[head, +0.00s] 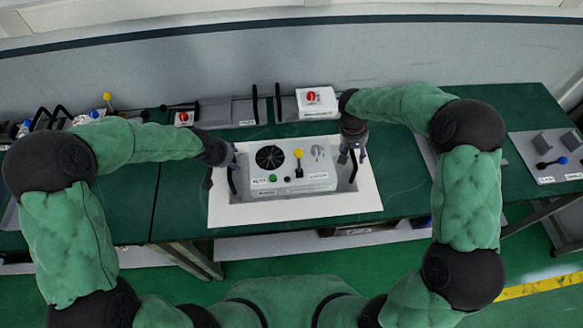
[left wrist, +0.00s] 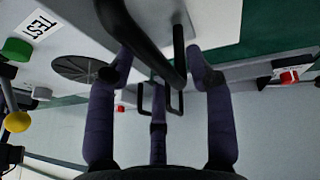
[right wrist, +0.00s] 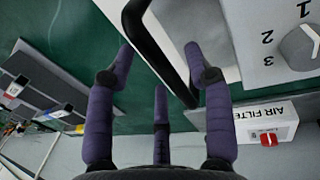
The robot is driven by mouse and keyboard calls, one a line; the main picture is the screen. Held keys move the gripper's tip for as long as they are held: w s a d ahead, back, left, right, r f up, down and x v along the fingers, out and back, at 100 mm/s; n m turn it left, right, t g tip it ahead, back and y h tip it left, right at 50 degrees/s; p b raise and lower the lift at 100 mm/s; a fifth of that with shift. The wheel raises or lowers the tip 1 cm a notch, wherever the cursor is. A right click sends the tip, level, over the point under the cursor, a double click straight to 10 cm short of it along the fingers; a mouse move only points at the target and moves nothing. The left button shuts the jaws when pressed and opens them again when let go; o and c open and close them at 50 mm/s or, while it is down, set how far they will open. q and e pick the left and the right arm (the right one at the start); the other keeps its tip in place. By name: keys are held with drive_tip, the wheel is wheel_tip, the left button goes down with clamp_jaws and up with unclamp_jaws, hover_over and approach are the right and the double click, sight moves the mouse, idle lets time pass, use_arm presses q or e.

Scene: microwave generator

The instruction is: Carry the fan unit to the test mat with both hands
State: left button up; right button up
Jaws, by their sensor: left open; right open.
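The fan unit (head: 300,182) is a light grey box with a round black fan grille, a green button, a yellow-knobbed lever and a dial. It lies over a white mat (head: 228,213) on the green table; whether this is the test mat I cannot tell. My left gripper (head: 221,172) is open at the unit's left side, with the black left handle (left wrist: 145,40) between its spread fingers in the left wrist view. My right gripper (head: 352,158) is open at the right side, and the black right handle (right wrist: 160,45) passes between its fingers. Neither gripper is closed on its handle.
Behind the unit stands a white box with a red knob (head: 311,101), labelled AIR FILTER in the right wrist view (right wrist: 265,122). Grey trays (head: 228,112) line the back edge. A panel with grey blocks (head: 548,150) lies at far right.

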use_arm(q)
drive_tip(key=shift+w+d+f, duration=0.15)
drive_tip(key=shift+w+f, duration=0.1)
drive_tip(key=shift+f, duration=0.4)
use_arm(e)
drive_tip(key=shift+d+f, duration=0.15)
drive_tip(key=shift+f, duration=0.55)
use_arm(q)
clamp_jaws()
use_arm(e)
clamp_jaws()
use_arm(q)
drive_tip(key=shift+w+r, duration=0.1)
use_arm(e)
drive_tip(key=shift+r, duration=0.1)
